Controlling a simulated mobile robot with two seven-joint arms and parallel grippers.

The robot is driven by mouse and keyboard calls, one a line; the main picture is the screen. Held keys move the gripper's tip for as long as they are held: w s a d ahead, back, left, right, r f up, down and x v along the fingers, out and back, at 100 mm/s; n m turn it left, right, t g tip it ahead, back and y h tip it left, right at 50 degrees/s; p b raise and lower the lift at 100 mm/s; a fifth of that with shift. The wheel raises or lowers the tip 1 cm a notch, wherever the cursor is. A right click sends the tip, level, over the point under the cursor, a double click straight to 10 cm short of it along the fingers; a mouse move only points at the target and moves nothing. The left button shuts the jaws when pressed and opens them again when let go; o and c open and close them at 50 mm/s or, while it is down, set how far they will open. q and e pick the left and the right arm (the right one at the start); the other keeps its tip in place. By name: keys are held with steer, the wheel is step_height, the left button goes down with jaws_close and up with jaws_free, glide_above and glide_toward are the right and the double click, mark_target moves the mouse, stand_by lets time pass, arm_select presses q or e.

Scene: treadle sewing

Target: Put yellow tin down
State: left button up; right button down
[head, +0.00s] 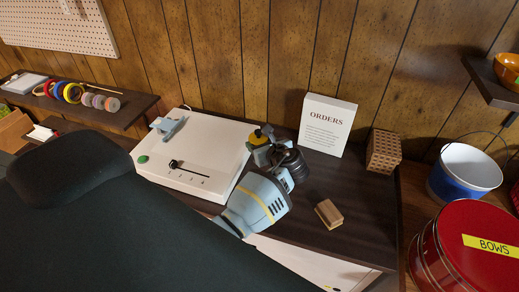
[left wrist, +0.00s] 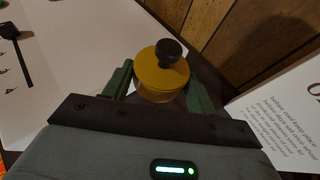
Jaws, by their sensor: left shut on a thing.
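The yellow tin (head: 259,136) is a small round tin with a black knob on its lid. It is upright between the fingers of my left gripper (head: 262,148), which is shut on it. In the left wrist view the tin (left wrist: 160,80) sits between the two green fingers of the gripper (left wrist: 160,92). In the head view the tin is beside the right edge of the white machine bed, by the dark tabletop (head: 325,185). Its lower part is hidden by the gripper, so I cannot tell whether it touches the tabletop. My right gripper is not in view.
The white slab (head: 190,150) with a black slider is left of the tin. The ORDERS sign (head: 327,124) stands behind right. A wooden block (head: 329,213) and a perforated brown block (head: 384,151) are right. A blue-white bucket (head: 464,172) and red BOWS tin (head: 470,250) stand farther right.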

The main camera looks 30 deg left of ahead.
arm_select(q)
steer(key=shift+s+a+m+t, duration=0.25)
steer(key=shift+s+m+t, duration=0.05)
steer(key=shift+s, duration=0.1)
steer(key=s+d+r+m+t+h, duration=0.2)
steer(key=s+d+m+h, duration=0.3)
steer(key=s, duration=0.4)
steer(key=s+d+r+m+t+h, duration=0.2)
steer(key=s+d+m+t+h, duration=0.2)
steer(key=s+d+m+h, duration=0.2)
steer(key=s+d, duration=0.2)
steer(key=s, duration=0.2)
steer(key=shift+r+h, duration=0.25)
steer(key=shift+h, duration=0.05)
steer(key=shift+d, duration=0.1)
